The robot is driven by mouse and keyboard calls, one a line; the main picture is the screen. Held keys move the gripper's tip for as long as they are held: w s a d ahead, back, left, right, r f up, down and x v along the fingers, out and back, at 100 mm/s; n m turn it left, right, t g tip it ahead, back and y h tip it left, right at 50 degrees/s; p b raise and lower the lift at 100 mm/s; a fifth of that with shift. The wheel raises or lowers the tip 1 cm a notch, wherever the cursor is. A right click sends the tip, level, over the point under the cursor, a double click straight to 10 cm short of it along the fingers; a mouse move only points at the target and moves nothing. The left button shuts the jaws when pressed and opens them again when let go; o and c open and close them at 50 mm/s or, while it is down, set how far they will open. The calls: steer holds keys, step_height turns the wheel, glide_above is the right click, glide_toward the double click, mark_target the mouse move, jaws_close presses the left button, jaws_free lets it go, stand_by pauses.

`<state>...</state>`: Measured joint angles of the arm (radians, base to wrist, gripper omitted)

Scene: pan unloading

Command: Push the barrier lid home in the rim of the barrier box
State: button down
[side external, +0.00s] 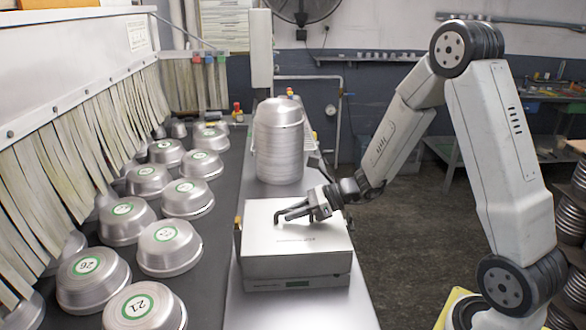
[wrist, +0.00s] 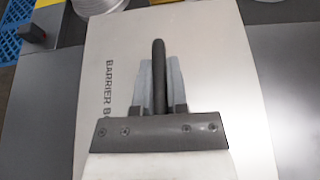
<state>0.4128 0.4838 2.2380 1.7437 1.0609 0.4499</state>
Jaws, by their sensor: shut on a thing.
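The barrier box (side external: 330,283) is a low silver box with a small display on its front, on the metal bench. The pale barrier lid (side external: 265,245) lies over its top and hides the rim; I cannot tell whether it is fully seated. In the wrist view the lid (wrist: 225,80) shows part of its "BARRIER BO..." lettering. A dark bar handle (wrist: 159,55) stands out on the lid. My gripper (wrist: 159,85) is shut on this handle, with a grey finger on each side. In the side view my gripper (side external: 306,208) is low over the lid's back half.
A tall stack of metal pans (side external: 279,140) stands behind the box. Several upturned pans with green ring labels (side external: 170,246) lie on the dark belt (side external: 212,252) at left, beside a strip curtain (side external: 80,140). Bare bench (side external: 245,310) shows in front of the box.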

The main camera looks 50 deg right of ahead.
steer(key=shift+f, duration=0.35)
stand_by(0.6)
steer(key=c, duration=0.6)
jaws_free()
steer(key=shift+f, duration=0.1)
steer(key=shift+d, duration=0.1)
steer(key=shift+v, duration=3.85)
steer(key=shift+x, duration=3.9)
steer(key=shift+s, duration=0.15)
